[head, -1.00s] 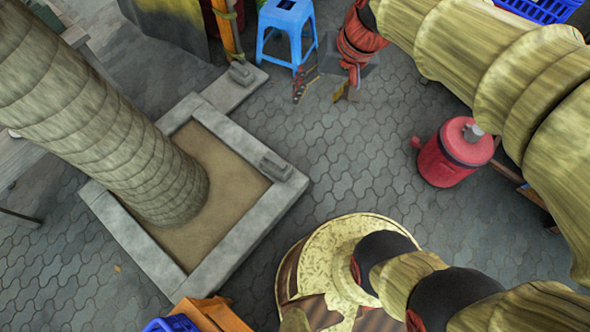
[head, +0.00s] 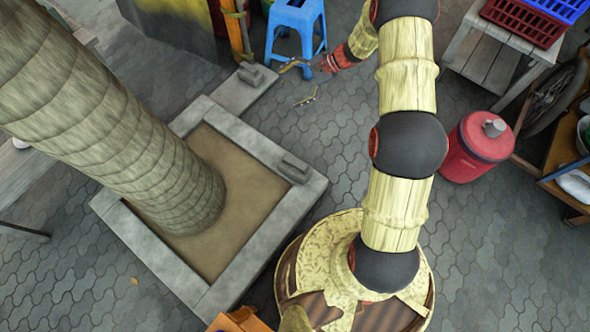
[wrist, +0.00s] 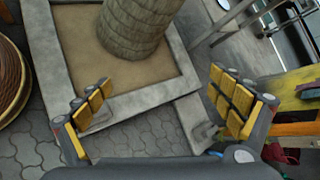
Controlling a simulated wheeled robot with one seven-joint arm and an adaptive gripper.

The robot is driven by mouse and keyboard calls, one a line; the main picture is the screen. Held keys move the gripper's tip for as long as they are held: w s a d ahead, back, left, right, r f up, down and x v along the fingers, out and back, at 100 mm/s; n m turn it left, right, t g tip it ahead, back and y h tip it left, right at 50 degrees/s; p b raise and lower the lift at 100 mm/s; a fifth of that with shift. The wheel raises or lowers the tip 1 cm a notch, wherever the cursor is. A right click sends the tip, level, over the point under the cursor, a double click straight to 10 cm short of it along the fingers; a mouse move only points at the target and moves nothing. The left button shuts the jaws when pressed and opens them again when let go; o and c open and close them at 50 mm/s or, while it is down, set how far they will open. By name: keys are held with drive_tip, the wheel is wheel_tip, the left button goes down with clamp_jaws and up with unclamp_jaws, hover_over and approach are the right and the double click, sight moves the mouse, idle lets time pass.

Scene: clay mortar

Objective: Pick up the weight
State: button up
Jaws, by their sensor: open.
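Two small grey blocks look like weights; I cannot tell which is the task's weight. The other block (head: 251,73) lies on the stone slab behind the planter. In the wrist view it appears (wrist: 203,131) left of the right finger's base. My gripper (head: 298,82) is open and empty, right of the slab. Its yellow-padded fingers stand wide apart in the wrist view (wrist: 160,80).
A square stone planter (head: 262,225) holds a thick trunk (head: 120,140). A blue stool (head: 296,22) stands beyond my gripper. A red drum (head: 476,148) stands at right, near a wooden table with crates (head: 525,20).

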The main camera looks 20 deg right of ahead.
wheel_tip(320, 180, down, 15)
drive_tip(key=w+d+m+t+y, duration=0.1)
drive_tip(key=d+m+t, duration=0.1)
drive_tip(key=d+m, duration=0.15)
drive_tip(key=m+t+b, duration=0.2)
drive_tip(key=m+t, duration=0.2)
drive_tip(key=m, duration=0.4)
hover_over(306, 170)
drive_tip(key=w, duration=0.5)
wheel_tip(306, 170, down, 28)
drive_tip(key=s+f+m, duration=0.1)
drive_tip(key=f, duration=0.1)
drive_tip(key=s+f+m+t+h, duration=0.1)
drive_tip(key=s+f, duration=0.1)
drive_tip(key=f, duration=0.1)
drive_tip(key=s+f+m+t, duration=0.1)
drive_tip(key=s+f, duration=0.1)
drive_tip(key=f, duration=0.1)
drive_tip(key=shift+s+d+f+h, duration=0.15)
drive_tip(key=shift+s+d+h, duration=0.1)
drive_tip(key=shift+h, duration=0.15)
drive_tip(key=shift+a+f, duration=0.15)
drive_tip(key=shift+f, duration=0.1)
drive_tip(key=shift+b+x, duration=0.55)
drive_tip(key=shift+x, duration=0.3)
drive_tip(key=b+x, duration=0.2)
drive_tip(key=x, duration=0.3)
drive_tip(key=shift+w+a+f, duration=0.1)
drive_tip(key=shift+w+a, duration=0.1)
drive_tip(key=shift+w, duration=0.1)
